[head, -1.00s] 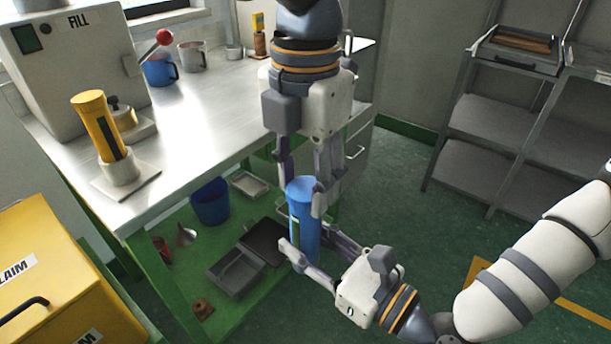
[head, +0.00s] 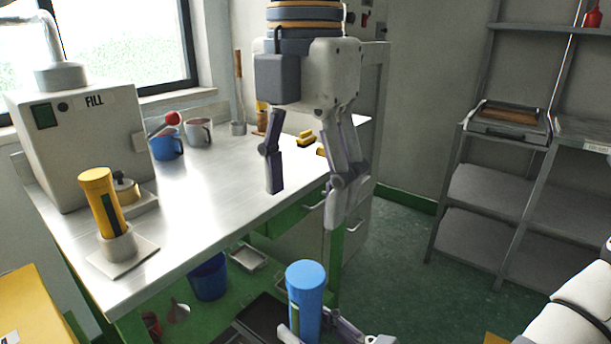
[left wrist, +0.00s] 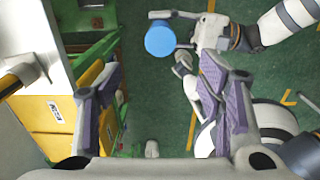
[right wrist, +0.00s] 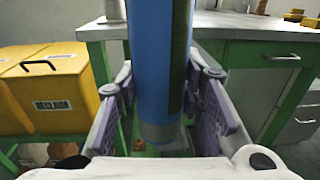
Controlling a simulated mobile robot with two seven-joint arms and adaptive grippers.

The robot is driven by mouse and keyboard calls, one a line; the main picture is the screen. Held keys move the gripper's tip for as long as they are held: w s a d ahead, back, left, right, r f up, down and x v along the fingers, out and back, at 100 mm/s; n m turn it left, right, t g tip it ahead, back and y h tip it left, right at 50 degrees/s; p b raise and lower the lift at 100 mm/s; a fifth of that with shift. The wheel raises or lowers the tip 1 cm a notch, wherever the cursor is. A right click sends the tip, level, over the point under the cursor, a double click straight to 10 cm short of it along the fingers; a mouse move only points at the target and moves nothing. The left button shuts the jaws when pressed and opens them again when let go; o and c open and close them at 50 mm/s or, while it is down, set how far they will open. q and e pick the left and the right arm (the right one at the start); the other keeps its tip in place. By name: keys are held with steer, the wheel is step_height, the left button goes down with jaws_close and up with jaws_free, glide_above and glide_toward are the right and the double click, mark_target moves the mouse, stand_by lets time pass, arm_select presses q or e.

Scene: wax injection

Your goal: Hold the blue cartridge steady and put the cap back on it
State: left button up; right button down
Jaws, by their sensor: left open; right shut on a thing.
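The blue cartridge (head: 307,318) stands upright in my right gripper (head: 312,334), in front of the bench. A lighter blue cap (head: 305,275) sits on its top end and looks level. The cap shows from above as a round blue disc in the left wrist view (left wrist: 160,39). The right wrist view shows the cartridge body (right wrist: 158,70) between the fingers, its top out of frame. My left gripper (head: 304,203) is open and empty above the cap, pointing down and apart from it. The lower part of my right gripper is cut off in the head view.
The steel bench (head: 205,205) carries the fill machine (head: 75,150), a yellow cartridge (head: 103,203) in a holder, and mugs. A blue bucket (head: 208,277) stands on the green lower shelf. Grey shelving (head: 490,195) stands right, with open floor between.

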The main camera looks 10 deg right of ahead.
arm_select(q)
steer(key=shift+r, duration=0.45)
